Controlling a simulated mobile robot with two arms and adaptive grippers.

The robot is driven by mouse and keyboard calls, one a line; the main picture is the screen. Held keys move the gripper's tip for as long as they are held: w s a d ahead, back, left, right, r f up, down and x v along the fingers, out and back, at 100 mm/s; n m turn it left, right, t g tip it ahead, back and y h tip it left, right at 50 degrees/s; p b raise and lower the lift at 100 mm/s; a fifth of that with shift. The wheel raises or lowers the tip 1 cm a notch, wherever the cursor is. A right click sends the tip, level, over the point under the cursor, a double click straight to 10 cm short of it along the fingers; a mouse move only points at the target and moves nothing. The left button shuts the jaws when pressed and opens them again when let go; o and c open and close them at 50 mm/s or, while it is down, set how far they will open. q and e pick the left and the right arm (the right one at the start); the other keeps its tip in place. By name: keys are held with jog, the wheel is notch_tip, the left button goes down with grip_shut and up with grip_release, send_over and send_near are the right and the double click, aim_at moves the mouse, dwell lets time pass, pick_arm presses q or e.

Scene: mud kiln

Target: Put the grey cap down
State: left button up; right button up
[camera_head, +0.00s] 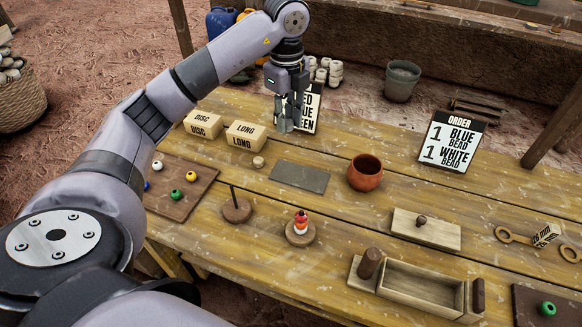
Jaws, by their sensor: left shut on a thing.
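My left gripper (287,124) is shut above the back of the wooden table (385,122), in front of a black-and-white sign (311,110). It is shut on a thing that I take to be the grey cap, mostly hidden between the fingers. A dark grey flat slab (299,177) lies on the table below and nearer. A small pale round piece (258,162) sits to the slab's left. My right gripper is not in view.
Two boxes marked DISC (203,124) and LONG (246,135) stand left of my gripper. A clay pot (365,172) is right of the slab. Nearer are an empty peg stand (237,210), a peg stand with beads (301,233) and an open wooden box (424,290). An order sign (451,142) stands right.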

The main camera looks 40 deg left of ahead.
pick_arm(q)
send_over(288, 172)
notch_tip(288, 172, down, 10)
jog(key=shift+s+a+r+p, duration=0.1)
jog(key=shift+p, duration=0.35)
jog(key=shift+f, duration=0.65)
notch_tip(288, 172, down, 3)
jog(key=shift+f, duration=0.5)
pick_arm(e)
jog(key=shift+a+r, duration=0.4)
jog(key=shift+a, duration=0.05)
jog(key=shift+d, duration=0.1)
pick_arm(q)
jog(key=shift+f, duration=0.15)
jog(key=o, duration=0.7)
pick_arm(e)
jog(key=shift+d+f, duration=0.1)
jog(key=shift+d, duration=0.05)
